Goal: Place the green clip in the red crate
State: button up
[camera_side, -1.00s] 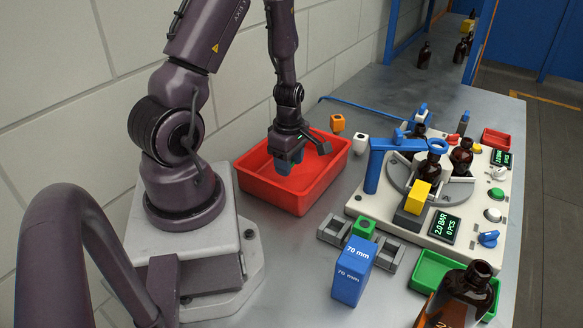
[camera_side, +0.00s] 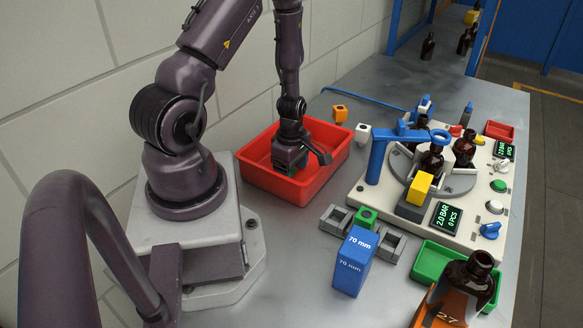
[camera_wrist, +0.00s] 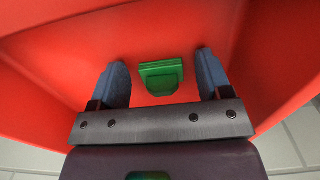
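The red crate (camera_side: 327,176) stands beside my base in the side view, and its red inside fills much of the wrist view (camera_wrist: 50,60). My gripper (camera_side: 289,171) is down in the crate, its fingertips hidden behind the near wall. In the wrist view my gripper (camera_wrist: 162,58) is open, with one blue-grey finger on each side. The green clip (camera_wrist: 161,78) is between the fingers, with red showing on both sides of it, so neither finger touches it. It appears to lie on the crate floor. The side view does not show the clip.
An orange block (camera_side: 340,113) and a white block (camera_side: 362,134) stand right of the crate. A grey fixture with a green block (camera_side: 366,217) and a blue 70 mm block (camera_side: 355,260) stand in front. The bottle station (camera_side: 459,236) is further right.

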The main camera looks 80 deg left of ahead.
aim_at(292, 173)
notch_tip(292, 173, up, 12)
jog(key=w+d+r+m+t, duration=0.35)
jog(key=d+r+m, duration=0.55)
jog(key=r+m, duration=0.3)
jog(key=s+d+r+m+t, duration=0.2)
jog(key=s+d+r+m, duration=0.3)
jog(key=d+r+m, duration=0.5)
jog(key=m, duration=0.5)
jog(key=shift+d+r, duration=0.15)
jog(key=shift+r, duration=0.1)
